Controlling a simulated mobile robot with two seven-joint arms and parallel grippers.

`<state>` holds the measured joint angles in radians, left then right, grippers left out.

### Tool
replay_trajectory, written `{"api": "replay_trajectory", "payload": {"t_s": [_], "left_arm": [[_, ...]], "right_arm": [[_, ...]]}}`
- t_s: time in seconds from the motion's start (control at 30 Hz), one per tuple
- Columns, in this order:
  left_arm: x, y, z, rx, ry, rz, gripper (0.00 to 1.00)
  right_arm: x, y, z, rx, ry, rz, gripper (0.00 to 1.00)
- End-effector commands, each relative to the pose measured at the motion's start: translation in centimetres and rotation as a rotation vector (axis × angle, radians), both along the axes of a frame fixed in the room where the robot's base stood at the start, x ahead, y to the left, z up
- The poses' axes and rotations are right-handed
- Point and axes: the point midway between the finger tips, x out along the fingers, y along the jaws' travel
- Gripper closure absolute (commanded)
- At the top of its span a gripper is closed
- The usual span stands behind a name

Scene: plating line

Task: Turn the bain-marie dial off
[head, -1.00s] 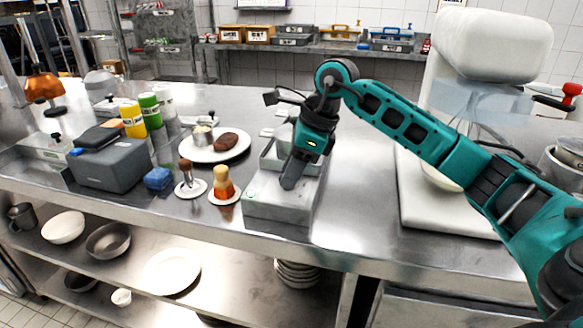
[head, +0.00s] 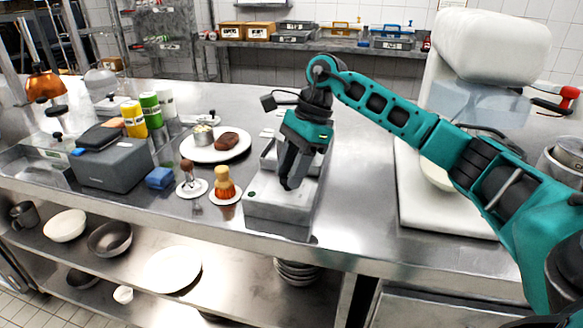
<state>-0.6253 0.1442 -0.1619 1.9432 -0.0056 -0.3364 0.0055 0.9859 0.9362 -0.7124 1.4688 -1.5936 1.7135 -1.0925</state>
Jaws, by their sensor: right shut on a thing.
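The bain-marie (head: 262,212) is a grey metal box with open wells at its back, near the front edge of the steel counter. A small green spot (head: 251,193) shows on its sloping front panel. My right gripper (head: 287,184) points down onto the right part of this panel and is shut on the dial. The dial itself is hidden by the dark fingers, so its pointer cannot be read. My left gripper is not in view.
A plate (head: 199,153) with a brown patty and a metal cup stands left of the bain-marie.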

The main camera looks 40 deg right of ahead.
Motion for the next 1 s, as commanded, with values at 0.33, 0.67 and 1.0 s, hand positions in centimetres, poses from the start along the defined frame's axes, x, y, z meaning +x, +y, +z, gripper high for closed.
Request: {"api": "replay_trajectory", "payload": {"t_s": [0.33, 0.67, 1.0], "left_arm": [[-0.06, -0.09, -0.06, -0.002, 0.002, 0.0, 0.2], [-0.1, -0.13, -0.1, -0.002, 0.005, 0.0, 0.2], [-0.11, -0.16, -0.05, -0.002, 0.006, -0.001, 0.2]], "right_arm": [[0.02, 0.02, 0.06, 0.0, -0.003, 0.01, 0.95], [0.02, 0.01, 0.04, 0.0, -0.001, 0.008, 0.4], [0.05, 0.03, 0.61, 0.001, -0.003, 0.006, 0.39]]}}
